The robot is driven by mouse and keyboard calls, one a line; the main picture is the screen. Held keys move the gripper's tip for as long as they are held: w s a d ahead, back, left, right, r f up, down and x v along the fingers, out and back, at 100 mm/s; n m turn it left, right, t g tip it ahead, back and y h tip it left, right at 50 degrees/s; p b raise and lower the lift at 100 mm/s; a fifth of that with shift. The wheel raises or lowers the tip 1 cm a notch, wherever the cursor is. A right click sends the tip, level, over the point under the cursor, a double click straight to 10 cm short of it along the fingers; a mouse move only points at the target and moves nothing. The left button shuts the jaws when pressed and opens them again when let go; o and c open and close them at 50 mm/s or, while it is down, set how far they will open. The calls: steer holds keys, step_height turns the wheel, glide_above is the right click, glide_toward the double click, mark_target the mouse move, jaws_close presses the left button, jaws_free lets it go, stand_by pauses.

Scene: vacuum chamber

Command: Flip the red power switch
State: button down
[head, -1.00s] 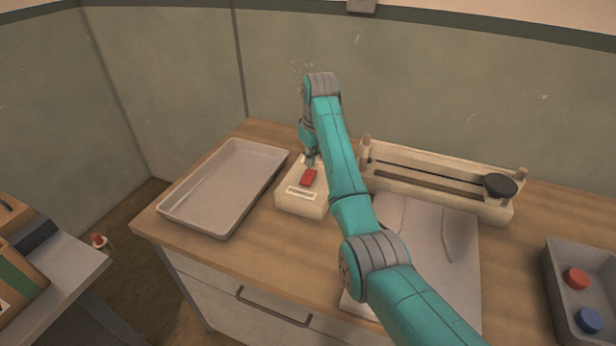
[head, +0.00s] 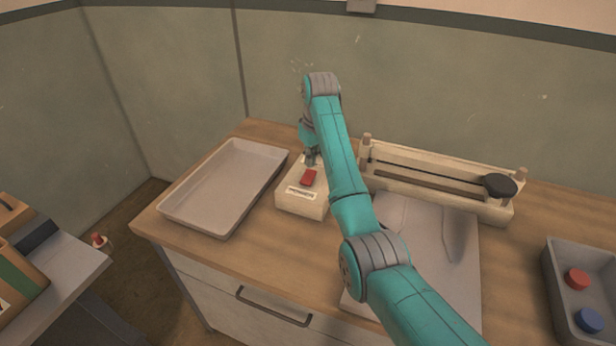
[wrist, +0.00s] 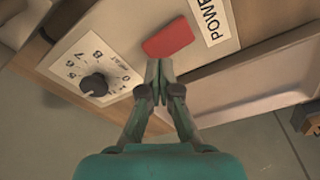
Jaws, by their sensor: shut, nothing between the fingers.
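The red power switch (head: 308,177) sits on top of a cream box (head: 297,203) on the wooden bench. In the wrist view the red switch (wrist: 168,38) is a tilted red rocker beside a white label reading "POWE", its end cut off by the frame edge. My gripper (head: 311,160) is over the box, just behind the switch in the head view. In the wrist view my gripper (wrist: 158,68) is shut and empty, with its fingertips close to the switch's edge. I cannot tell whether they touch it.
An empty grey tray (head: 225,187) lies left of the box. A wooden frame with a black knob (head: 500,186) stands to the right. A grey bin (head: 558,290) holds red and blue round caps.

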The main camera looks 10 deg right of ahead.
mark_target(309, 173)
steer(key=shift+f, duration=1.6)
stand_by(1.1)
steer(key=shift+r, duration=3.55)
steer(key=shift+s+f, duration=0.1)
